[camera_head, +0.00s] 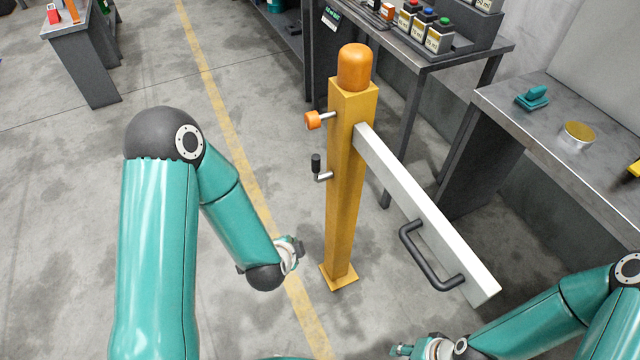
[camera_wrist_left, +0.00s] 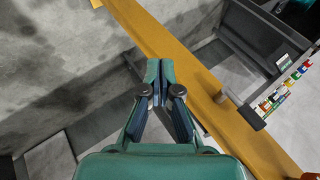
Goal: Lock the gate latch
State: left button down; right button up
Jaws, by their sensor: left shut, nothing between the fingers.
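The yellow gate post (camera_head: 345,190) stands upright with an orange dome on top. An orange knob (camera_head: 313,121) on a short rod and a small crank latch (camera_head: 317,168) with a black grip stick out from its left side. A white gate bar (camera_head: 420,200) with a dark handle (camera_head: 430,258) extends right from the post. My left gripper (camera_head: 296,250) is left of the post, below the latch, apart from both. In the left wrist view its fingers (camera_wrist_left: 160,84) are shut and empty, with the post (camera_wrist_left: 200,75) beyond. My right gripper (camera_head: 402,349) is partly visible at the bottom; its jaw state is unclear.
A workbench (camera_head: 505,45) with several colored-button boxes stands behind the post. A metal table (camera_head: 560,135) at right holds a teal item (camera_head: 533,97) and a gold-topped round object (camera_head: 578,134). The floor left of the post is clear, crossed by a yellow stripe (camera_head: 225,105).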

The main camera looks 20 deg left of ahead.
pick_arm(q)
jog(key=w+r+m+t+y+b, duration=0.45)
jog(key=w+r+t+b, duration=0.2)
jog(key=b, duration=0.55)
jog(key=s+d+r+t+h+b, duration=0.2)
jog(key=d+b, duration=0.5)
jog(key=b, duration=0.5)
jog(key=shift+s+d+r+t, duration=0.15)
jog(key=shift+s+r+t, duration=0.4)
jog(key=shift+s+t, duration=0.1)
pick_arm(e)
notch_tip(320, 180, down, 26)
pick_arm(q)
jog(key=shift+w, duration=0.15)
pick_arm(e)
jog(key=shift+f, duration=0.1)
pick_arm(q)
jog(key=b, duration=0.4)
send_over(320, 176)
jog(key=d+v, duration=0.1)
jog(key=v, duration=0.3)
jog(key=shift+a+h, duration=0.15)
jog(key=shift+h, duration=0.1)
pick_arm(e)
notch_tip(320, 176, down, 4)
jog(key=shift+r, duration=0.2)
